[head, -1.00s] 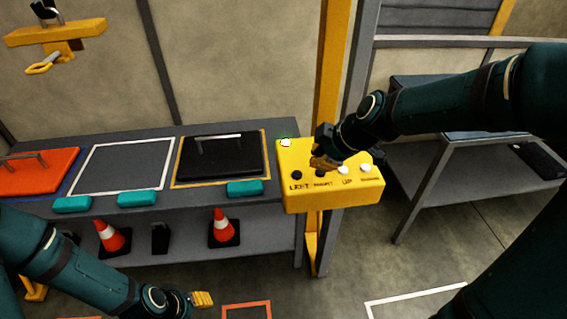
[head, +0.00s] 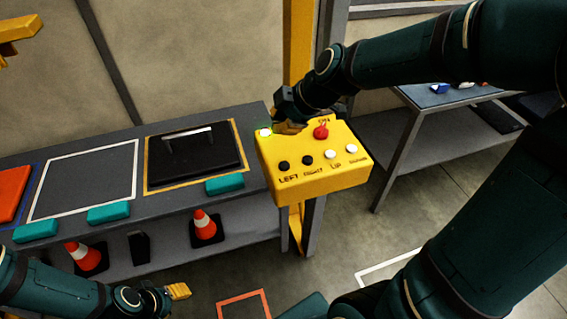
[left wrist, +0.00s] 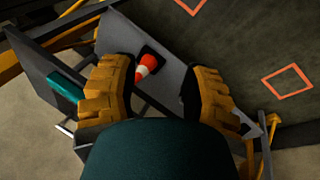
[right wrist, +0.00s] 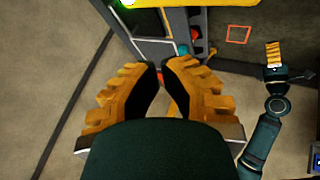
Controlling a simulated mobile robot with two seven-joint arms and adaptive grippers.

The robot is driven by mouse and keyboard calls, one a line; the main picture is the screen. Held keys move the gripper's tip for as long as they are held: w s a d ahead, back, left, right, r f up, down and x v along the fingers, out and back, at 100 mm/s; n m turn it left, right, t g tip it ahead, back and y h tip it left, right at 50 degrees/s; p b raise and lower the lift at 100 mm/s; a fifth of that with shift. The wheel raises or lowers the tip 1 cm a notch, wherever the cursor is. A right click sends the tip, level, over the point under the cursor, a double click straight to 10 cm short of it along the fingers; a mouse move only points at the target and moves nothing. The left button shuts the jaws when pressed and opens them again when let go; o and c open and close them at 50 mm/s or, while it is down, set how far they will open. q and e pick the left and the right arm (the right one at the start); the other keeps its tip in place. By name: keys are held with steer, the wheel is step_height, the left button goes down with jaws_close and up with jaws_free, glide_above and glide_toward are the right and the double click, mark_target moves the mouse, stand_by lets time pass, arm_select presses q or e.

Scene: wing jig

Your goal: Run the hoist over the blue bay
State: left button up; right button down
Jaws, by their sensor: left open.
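The yellow hoist (head: 15,28) is cut off by the top left corner of the head view. The blue-edged bay (head: 33,208) is at the far left of the bench, with an orange panel (head: 10,190) on it. The yellow control box (head: 310,183) has black and white buttons, with LEFT and UP readable, a red button (head: 321,132) and a green-lit button (head: 265,132). My right gripper (head: 290,126) is at the box's rear edge, tips partly hidden; its fingertips nearly meet in the right wrist view (right wrist: 161,68). My left gripper (head: 179,291) is open and empty, low before the bench.
A white-outlined bay (head: 85,180) is bare. A black panel (head: 195,155) with a handle lies in a yellow-outlined bay. Teal blocks (head: 108,212) line the bench front; cones (head: 205,225) stand on the shelf below. A post (head: 298,50) rises behind the box. Another table stands at right.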

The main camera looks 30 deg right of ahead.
steer(key=b, duration=0.5)
glide_above(281, 163)
steer(key=f, duration=0.7)
steer(key=shift+w+d+f, duration=0.25)
steer(key=shift+w+f, duration=0.1)
steer(key=shift+w, duration=0.05)
arm_select(q)
step_height(281, 163, down, 6)
steer(key=s+b, duration=0.1)
steer(key=s, duration=0.1)
steer(key=shift+d+f+g, duration=0.15)
steer(key=shift+f+g, duration=0.05)
steer(key=shift+g, duration=0.2)
arm_select(e)
steer(key=shift+f, duration=0.5)
arm_select(q)
steer(key=shift+f+b, duration=0.1)
steer(key=shift+b, duration=0.2)
steer(key=shift+f+b, duration=0.65)
steer(key=shift+f, duration=0.05)
arm_select(e)
steer(key=shift+f, duration=0.4)
arm_select(q)
steer(key=shift+f+b, duration=0.6)
steer(key=shift+b, duration=0.05)
arm_select(e)
steer(key=shift+f, duration=0.45)
stand_by(2.4)
